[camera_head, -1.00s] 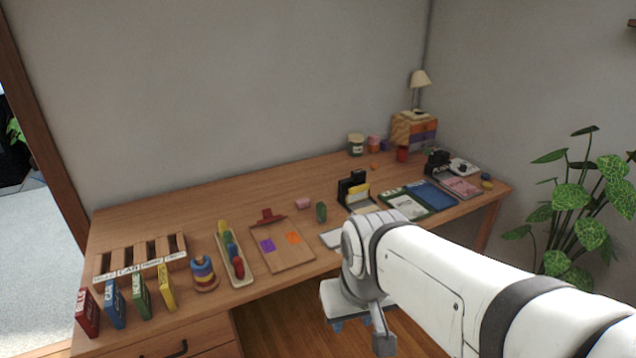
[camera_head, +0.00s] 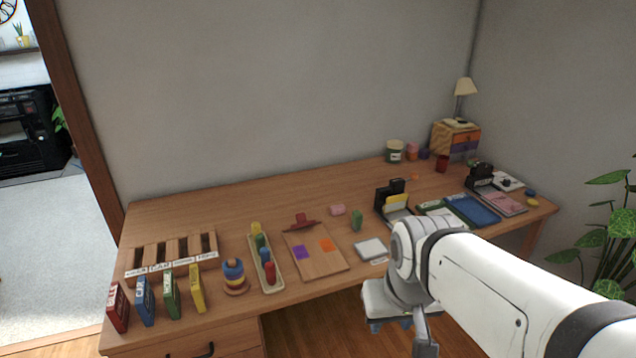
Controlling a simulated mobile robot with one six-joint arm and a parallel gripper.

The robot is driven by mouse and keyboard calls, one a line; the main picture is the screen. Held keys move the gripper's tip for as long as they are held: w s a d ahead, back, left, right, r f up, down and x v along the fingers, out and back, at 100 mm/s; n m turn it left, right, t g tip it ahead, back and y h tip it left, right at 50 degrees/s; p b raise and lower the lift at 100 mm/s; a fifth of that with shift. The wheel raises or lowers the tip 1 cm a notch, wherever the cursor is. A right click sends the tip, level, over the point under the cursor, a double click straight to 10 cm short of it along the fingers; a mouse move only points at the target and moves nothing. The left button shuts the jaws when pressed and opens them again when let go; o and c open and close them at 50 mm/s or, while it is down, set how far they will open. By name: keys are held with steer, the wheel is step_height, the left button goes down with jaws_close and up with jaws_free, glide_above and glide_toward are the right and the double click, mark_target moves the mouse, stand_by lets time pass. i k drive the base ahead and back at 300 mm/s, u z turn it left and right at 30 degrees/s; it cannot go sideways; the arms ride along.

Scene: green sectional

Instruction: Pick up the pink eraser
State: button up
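A small pink block that looks like the eraser (camera_head: 337,210) lies on the wooden desk (camera_head: 200,205), behind a small green upright object (camera_head: 357,220) and to the right of the clipboard (camera_head: 316,258). My gripper (camera_head: 398,330) hangs at the desk's front edge, in front of and to the right of the pink block and well apart from it.
A black organizer (camera_head: 391,197) stands right of the pink block. A white pad (camera_head: 371,250) lies nearer the front edge. A tray of coloured pegs (camera_head: 279,278), a ring stacker (camera_head: 234,278) and a wooden rack (camera_head: 172,256) stand left. The desk's back left is clear.

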mark_target(339, 209)
steer(key=i, duration=1.35)
steer(key=z, duration=0.05)
